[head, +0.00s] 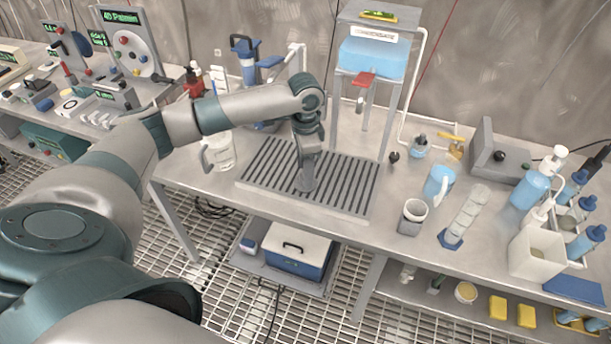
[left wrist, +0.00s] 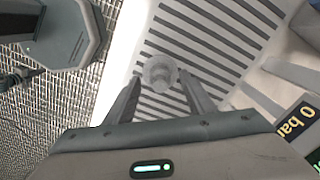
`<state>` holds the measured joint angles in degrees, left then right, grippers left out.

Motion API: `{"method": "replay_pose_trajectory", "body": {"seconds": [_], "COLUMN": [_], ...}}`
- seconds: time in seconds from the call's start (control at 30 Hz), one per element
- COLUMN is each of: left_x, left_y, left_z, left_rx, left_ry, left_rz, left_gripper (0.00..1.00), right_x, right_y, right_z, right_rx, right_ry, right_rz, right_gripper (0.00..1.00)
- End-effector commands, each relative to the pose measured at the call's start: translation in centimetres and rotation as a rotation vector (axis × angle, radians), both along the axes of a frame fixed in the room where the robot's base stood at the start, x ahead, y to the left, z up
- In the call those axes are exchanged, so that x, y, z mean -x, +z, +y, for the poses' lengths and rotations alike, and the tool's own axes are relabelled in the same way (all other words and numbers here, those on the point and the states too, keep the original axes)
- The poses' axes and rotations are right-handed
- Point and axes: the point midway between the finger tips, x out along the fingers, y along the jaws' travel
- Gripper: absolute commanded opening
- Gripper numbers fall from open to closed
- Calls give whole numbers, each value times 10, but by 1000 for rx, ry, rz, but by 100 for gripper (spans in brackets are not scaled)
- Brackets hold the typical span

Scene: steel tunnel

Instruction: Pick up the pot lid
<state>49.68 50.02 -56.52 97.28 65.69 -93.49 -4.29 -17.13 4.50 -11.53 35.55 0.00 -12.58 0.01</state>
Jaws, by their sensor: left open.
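My left gripper (head: 306,186) points down over the slatted drain tray (head: 262,172) on the bench. In the left wrist view my left gripper (left wrist: 160,82) has its two fingers spread apart. A small round, translucent grey piece (left wrist: 158,66) shows between and just beyond the fingertips, over the slats; it may be the pot lid, but I cannot tell for certain. I cannot tell whether the fingers touch it. In the head view the gripper hides this piece. My right gripper is in neither view.
A clear jug (head: 218,152) stands left of the tray. A blue water tank (head: 373,58) on a stand with a red tap (head: 364,79) rises behind it. Bare bench lies between tray and cup.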

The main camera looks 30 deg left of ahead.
Motion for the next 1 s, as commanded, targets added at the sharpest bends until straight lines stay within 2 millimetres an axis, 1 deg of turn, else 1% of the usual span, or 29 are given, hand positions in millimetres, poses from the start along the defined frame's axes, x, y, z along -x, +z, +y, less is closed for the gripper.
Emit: {"method": "replay_pose_trajectory", "body": {"seconds": [0.13,0.57,0.6,0.67,0.7,0.73,0.77,1.0], "left_x": [0,0,0,0,0,0,0,0], "left_y": [-6,-6,-6,-6,-6,-6,-6,-6], "left_z": [0,0,0,0,0,0,0,0], "left_rx": [-1,-1,0,0,0,0,0,-1], "left_ry": [-1,0,0,0,0,0,0,0], "left_rz": [-2,-2,-1,-1,-1,-1,-1,-2], "left_gripper": [50,50,40,26,16,9,5,5], "right_x": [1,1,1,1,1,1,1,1], "right_y": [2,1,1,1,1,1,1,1], "right_z": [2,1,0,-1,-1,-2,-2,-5], "right_rx": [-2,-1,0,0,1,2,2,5], "right_ry": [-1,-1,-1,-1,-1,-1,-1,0], "right_rz": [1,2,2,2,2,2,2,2], "right_gripper": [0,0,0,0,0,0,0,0]}}
